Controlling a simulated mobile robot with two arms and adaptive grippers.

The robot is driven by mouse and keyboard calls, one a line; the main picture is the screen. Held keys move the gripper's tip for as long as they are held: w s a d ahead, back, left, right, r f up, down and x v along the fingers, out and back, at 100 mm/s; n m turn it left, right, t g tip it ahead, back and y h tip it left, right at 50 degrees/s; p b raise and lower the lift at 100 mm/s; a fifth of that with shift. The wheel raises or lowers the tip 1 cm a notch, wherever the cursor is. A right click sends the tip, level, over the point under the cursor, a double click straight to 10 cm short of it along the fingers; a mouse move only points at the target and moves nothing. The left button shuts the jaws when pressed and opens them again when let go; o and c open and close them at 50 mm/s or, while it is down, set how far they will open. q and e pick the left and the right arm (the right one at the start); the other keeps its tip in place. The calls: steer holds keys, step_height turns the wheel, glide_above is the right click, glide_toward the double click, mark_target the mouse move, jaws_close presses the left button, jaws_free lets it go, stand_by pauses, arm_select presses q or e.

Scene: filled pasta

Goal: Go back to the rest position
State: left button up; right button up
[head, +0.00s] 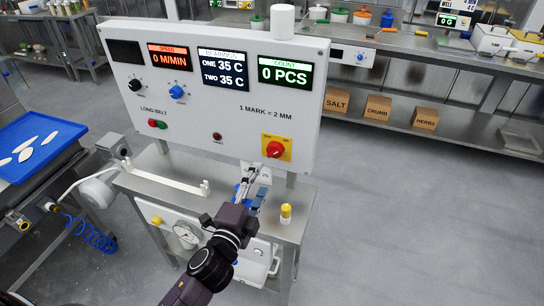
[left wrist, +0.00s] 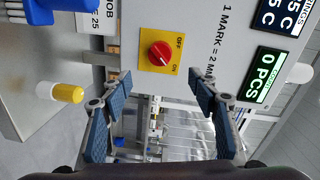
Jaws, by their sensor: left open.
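My left gripper (head: 255,190) is in front of the lower right part of the white control panel (head: 215,115) in the head view. In the left wrist view its two fingers (left wrist: 165,110) stand wide apart with nothing between them. The red rotary switch (head: 275,149) on its yellow plate is just beyond the gripper; it also shows in the left wrist view (left wrist: 161,54), ahead of the open fingers and apart from them. My right gripper is in neither view.
A yellow-capped small bottle (head: 286,213) stands on the steel shelf (head: 300,222) right of my gripper. Boxes marked salt (head: 337,100), crumb and herbs sit on a back shelf. Floor (head: 420,220) at the right is clear.

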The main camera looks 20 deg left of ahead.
arm_select(q)
steer(key=s+a+f+n+g+y, duration=0.2)
steer(key=s+a+f+n+g, duration=0.15)
steer(key=s+f+n, duration=0.2)
steer(key=s+a+f+n+g+y, duration=0.1)
steer(key=s+a+f+n+g, duration=0.1)
steer(key=s+f+n+g, duration=0.4)
steer(key=s+d+f+n+g+h, duration=0.1)
steer(key=s+d+g, duration=0.15)
steer(key=s, duration=0.65)
steer(key=s+d+f+n+g+h, duration=0.1)
steer(key=s+d+n+g+h, duration=0.15)
steer(key=s, duration=0.55)
step_height(320, 180, down, 26)
steer(key=s, duration=0.2)
steer(key=s+a+f+m+g+y, duration=0.1)
steer(key=s+a+f, duration=0.2)
steer(key=s+f, duration=1.4)
steer(key=shift+f+g+b, duration=0.35)
steer(key=shift+f+b, duration=0.05)
steer(key=shift+b, duration=0.05)
